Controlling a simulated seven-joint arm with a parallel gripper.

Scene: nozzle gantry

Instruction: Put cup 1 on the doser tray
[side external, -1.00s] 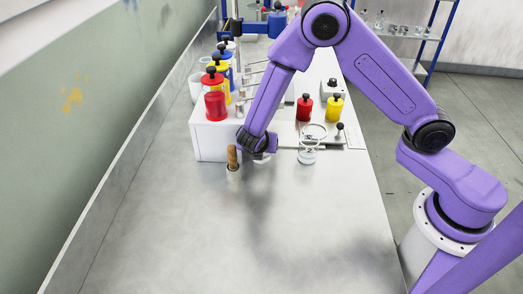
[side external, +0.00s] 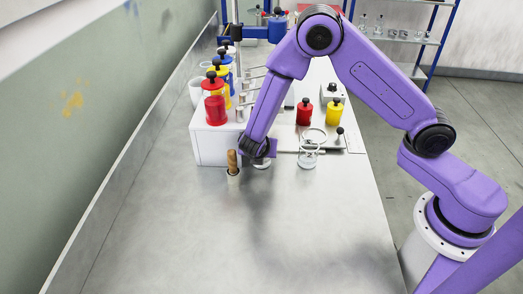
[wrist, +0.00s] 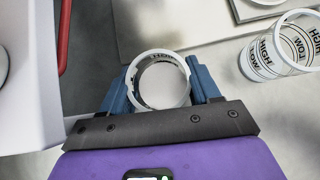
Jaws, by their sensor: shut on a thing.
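My gripper (wrist: 160,85) is shut around a clear cup with a white rim (wrist: 138,92), one blue finger on each side. In the side external view my gripper (side external: 264,160) is low over the bench, in front of the white doser block (side external: 215,143), and mostly hides the held cup (side external: 262,166). No number can be read on the held cup. A second clear cup (side external: 308,158) stands upright to the right; its HIGH and LOW marks show in the wrist view (wrist: 258,62). I cannot clearly make out which surface is the doser tray.
A wooden-handled tool in a small holder (side external: 233,172) stands just left of my gripper. Red (side external: 215,108) and yellow bottles stand on the block, with small nozzles beside them. A red jar (side external: 304,112) and a yellow jar (side external: 333,112) stand behind the second cup. The front bench (side external: 220,240) is clear.

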